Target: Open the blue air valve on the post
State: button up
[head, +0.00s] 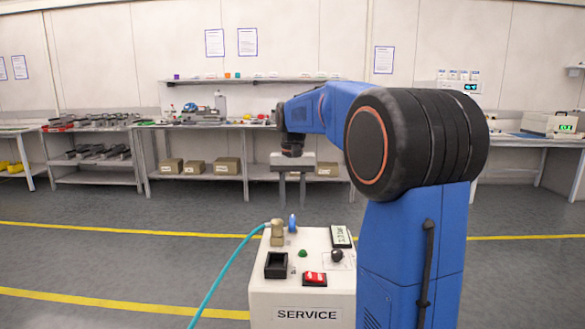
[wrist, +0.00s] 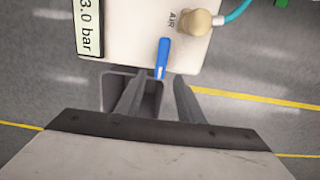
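The blue air valve handle (head: 292,223) stands up on the white top of the SERVICE post (head: 263,298), beside a brass fitting (head: 277,233) with a teal hose. My gripper (head: 291,201) points down above the valve, its two fingers apart and empty. In the wrist view the blue handle (wrist: 162,58) shows beyond and roughly between the fingertips (wrist: 160,80). The handle points toward the gripper. I see no clear contact, and the height gap is hard to tell. The label AIR is beside it, and a display (wrist: 89,27) reads 3.0 bar.
The post top also carries a black socket (head: 276,265), a red switch (head: 315,278), a green button (head: 303,253) and a black knob (head: 337,256). The teal hose (head: 229,268) runs down to the left. Workbenches (head: 232,125) stand along the back wall, with open floor between.

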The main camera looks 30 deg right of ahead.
aim_at(292, 216)
notch_tip(292, 216, up, 13)
dwell(0.4)
dwell(0.4)
